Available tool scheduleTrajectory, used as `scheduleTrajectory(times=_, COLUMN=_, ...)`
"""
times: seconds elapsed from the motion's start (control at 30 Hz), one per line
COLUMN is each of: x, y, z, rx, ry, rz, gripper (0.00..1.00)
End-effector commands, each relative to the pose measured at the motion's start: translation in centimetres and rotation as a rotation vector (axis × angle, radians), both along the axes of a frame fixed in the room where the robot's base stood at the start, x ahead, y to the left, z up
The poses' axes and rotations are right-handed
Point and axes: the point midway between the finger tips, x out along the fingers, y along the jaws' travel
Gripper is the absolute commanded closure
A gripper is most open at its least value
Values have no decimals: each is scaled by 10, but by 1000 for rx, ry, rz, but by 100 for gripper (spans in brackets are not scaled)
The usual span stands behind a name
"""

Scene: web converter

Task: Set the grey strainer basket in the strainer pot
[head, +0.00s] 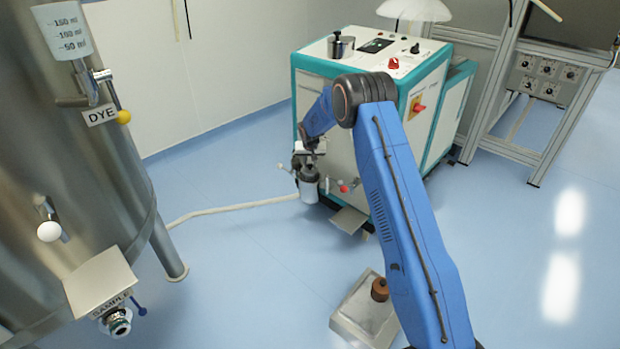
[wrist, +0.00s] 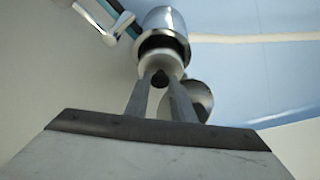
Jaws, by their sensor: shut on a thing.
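My gripper (head: 307,158) is low at the front left of the white and teal machine. In the wrist view its two fingers (wrist: 160,82) are closed on a small dark knob. A pale grey rounded piece, apparently the strainer basket (wrist: 152,62), shows just past the fingertips. Beyond it is a shiny metal cylinder with a dark open mouth, apparently the strainer pot (wrist: 163,20). The basket overlaps the mouth in the picture; I cannot tell whether it is inside or in front. In the head view the pot (head: 307,190) shows small below my gripper.
The machine (head: 350,130) stands behind my gripper, with a metal pot (head: 341,45) on top. A red knob (head: 344,188) is right of the strainer pot. A white hose (head: 235,207) runs left to the steel tank (head: 80,180). A tray (head: 352,320) holds a brown piece (head: 379,289).

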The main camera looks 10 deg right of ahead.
Motion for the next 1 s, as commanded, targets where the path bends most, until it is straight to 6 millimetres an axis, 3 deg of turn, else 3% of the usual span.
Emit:
scheduleTrajectory(times=0.1, x=0, y=0, z=-19, rx=0, ry=1, rz=1, gripper=100)
scheduleTrajectory(times=0.37, x=0, y=0, z=-34, rx=-1, ry=0, rz=1, gripper=100)
scheduleTrajectory(times=0.67, x=0, y=0, z=-71, rx=0, ry=0, rz=1, gripper=100)
scheduleTrajectory(times=1.0, x=0, y=0, z=-75, rx=0, ry=0, rz=1, gripper=100)
